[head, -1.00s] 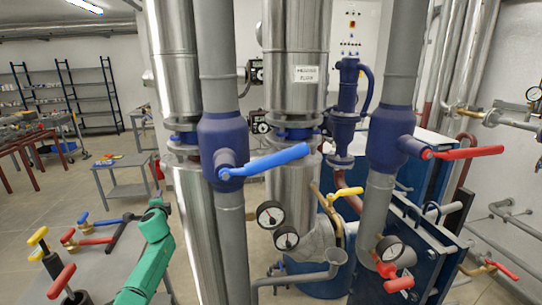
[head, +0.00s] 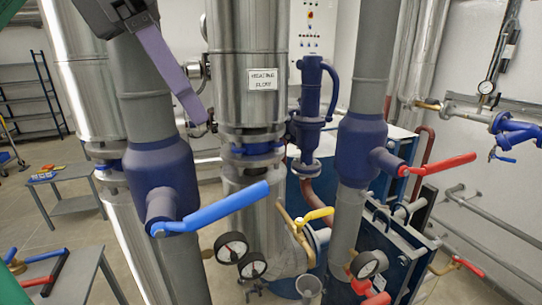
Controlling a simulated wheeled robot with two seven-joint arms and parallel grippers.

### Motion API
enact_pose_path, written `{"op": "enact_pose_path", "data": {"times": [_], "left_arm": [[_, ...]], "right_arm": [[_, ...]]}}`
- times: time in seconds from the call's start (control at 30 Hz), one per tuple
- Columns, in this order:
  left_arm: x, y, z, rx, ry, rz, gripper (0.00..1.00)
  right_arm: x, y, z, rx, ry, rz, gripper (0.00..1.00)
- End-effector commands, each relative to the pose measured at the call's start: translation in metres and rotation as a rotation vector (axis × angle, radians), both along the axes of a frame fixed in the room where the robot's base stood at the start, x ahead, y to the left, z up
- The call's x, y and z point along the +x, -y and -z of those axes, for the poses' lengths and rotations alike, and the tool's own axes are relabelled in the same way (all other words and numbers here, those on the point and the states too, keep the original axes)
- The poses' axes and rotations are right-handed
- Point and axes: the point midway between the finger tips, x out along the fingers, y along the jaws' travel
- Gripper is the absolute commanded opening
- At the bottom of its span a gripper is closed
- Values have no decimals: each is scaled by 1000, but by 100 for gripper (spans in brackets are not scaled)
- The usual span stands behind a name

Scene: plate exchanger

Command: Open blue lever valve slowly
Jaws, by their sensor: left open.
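The blue lever (head: 218,208) belongs to a dark blue valve body (head: 160,180) on a grey vertical pipe, left of centre. It sticks out to the right, roughly across the pipe and tilted slightly up. My left gripper (head: 188,100) is at the top left, in front of the pipe and above the valve body. One purple finger shows, pointing down and right; the other is not clearly visible. The gripper is open and apart from the lever, with nothing seen in it. My right gripper is not in view.
A similar valve with a red lever (head: 438,164) stands to the right. A yellow lever (head: 314,216) and pressure gauges (head: 231,247) sit behind and below the blue lever. A steel column (head: 247,60) stands behind. The space around the blue lever's free end looks clear.

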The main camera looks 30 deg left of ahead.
Motion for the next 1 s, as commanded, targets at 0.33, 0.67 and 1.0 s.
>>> {"op": "enact_pose_path", "data": {"times": [0.33, 0.67, 1.0], "left_arm": [[11, 16, 61, 26, -39, 15, 51], [35, 32, 128, 22, -37, 10, 51], [38, 34, 138, 23, -34, 8, 51]], "right_arm": [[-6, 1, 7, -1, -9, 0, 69], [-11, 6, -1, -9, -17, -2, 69], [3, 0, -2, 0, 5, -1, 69]]}}
